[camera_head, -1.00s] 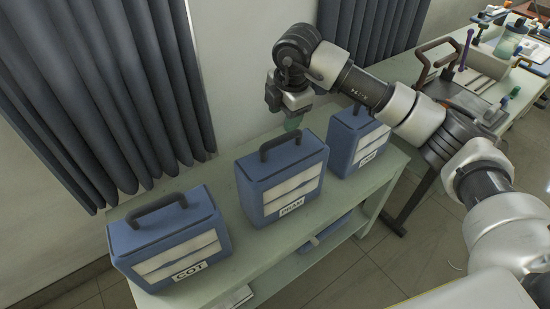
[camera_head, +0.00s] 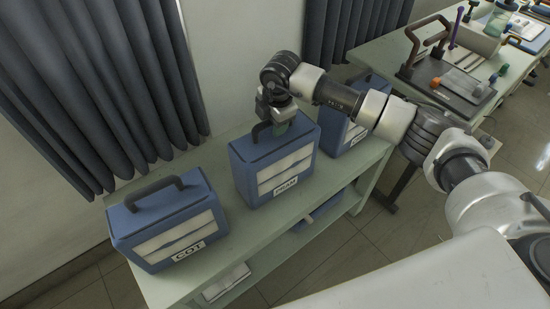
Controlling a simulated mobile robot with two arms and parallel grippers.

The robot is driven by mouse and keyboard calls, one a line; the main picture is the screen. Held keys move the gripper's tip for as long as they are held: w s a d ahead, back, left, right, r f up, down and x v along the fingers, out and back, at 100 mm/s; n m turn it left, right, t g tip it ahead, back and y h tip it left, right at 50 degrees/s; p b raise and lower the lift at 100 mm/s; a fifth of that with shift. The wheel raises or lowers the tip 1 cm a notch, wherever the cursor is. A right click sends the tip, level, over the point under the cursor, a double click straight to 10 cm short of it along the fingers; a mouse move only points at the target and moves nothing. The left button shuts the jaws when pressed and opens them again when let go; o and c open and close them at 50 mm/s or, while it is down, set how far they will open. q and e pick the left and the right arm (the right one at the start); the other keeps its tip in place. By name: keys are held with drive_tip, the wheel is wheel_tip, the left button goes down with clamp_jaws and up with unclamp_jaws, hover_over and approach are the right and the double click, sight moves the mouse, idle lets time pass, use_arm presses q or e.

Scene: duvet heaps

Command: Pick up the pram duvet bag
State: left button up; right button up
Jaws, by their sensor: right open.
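The pram duvet bag (camera_head: 273,172) is a blue upright case with a white window, a label reading PRAM and a dark handle on top. It stands in the middle of the pale green shelf top (camera_head: 240,228). My right gripper (camera_head: 277,127) points down at the top of this bag, at its handle. The gripper is open. Its fingers hide part of the handle, and I cannot tell whether they touch it. My left gripper is not in view.
A similar blue bag labelled COT (camera_head: 168,222) stands at the left. Another blue bag (camera_head: 345,131), partly behind my right arm, stands at the right. Dark curtains (camera_head: 95,90) hang behind. A workbench (camera_head: 390,50) with tools is at the upper right.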

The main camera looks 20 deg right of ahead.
clamp_jaws()
drive_tip(key=shift+r, duration=0.15)
idle(1.3)
